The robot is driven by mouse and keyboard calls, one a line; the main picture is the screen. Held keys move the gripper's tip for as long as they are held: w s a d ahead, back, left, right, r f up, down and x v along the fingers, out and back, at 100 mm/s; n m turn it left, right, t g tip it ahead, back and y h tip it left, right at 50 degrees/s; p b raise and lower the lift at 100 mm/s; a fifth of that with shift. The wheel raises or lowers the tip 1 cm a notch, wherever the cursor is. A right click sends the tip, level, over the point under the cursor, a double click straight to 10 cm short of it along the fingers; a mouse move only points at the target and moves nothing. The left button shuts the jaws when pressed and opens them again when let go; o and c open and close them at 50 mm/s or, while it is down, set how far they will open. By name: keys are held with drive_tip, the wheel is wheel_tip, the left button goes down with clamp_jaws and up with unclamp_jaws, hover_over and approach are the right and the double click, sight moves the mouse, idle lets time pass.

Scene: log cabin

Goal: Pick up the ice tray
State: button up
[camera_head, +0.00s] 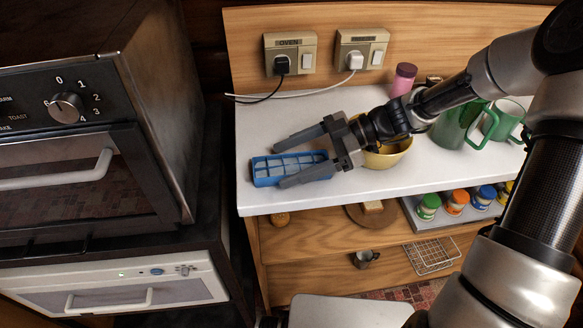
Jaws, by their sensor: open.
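The fingers and the gripper's body hide part of the tray's right end. Whether the fingers touch the tray I cannot tell.
A yellow bowl (387,159) sits right behind my gripper. A pink bottle (402,80) and green mugs (459,124) stand further right. The black oven (160,110) is left, across a gap. Jars (429,206) stand on a shelf below.

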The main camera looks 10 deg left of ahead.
sight(289, 164)
drive_tip(key=shift+s+a+f, duration=0.1)
drive_tip(key=shift+a+f, duration=0.05)
drive_tip(key=shift+a, duration=0.15)
drive_tip(key=c, duration=1.2)
wheel_tip(289, 164, up, 10)
drive_tip(key=p, duration=0.1)
